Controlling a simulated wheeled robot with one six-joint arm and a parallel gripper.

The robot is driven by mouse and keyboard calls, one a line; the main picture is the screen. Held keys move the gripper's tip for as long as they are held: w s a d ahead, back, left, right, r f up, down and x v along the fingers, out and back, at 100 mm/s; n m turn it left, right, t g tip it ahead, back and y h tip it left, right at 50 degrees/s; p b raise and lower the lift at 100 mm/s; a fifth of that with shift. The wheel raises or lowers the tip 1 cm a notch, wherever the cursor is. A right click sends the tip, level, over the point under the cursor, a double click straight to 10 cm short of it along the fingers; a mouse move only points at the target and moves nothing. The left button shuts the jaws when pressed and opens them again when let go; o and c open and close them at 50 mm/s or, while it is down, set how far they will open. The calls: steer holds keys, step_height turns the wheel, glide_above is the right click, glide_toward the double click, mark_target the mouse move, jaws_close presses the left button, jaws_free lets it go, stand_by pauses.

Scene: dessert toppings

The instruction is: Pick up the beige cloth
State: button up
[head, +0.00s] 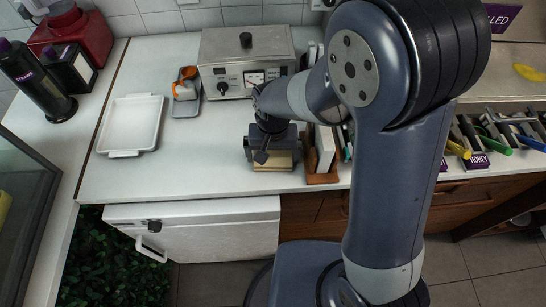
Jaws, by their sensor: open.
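The beige cloth (274,164) appears as a small pale tan folded shape on the white counter, near its front edge. My gripper (272,150) is above it, pointing down, with its dark jaws open. The gripper covers the back part of the cloth. From this single view I cannot tell whether the jaws touch the cloth or how much height separates them.
A wooden holder with white and dark items (322,155) stands close on the right. A metal appliance (245,65) stands behind. A grey tray (185,108) and a white tray (130,125) lie to the left, with bare counter (205,150) between.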

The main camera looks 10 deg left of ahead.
mark_target(273, 157)
steer(key=c, duration=0.7)
step_height(273, 157, up, 10)
stand_by(0.4)
steer(key=o, duration=0.3)
steer(key=shift+c, duration=1.1)
steer(key=shift+s, duration=0.1)
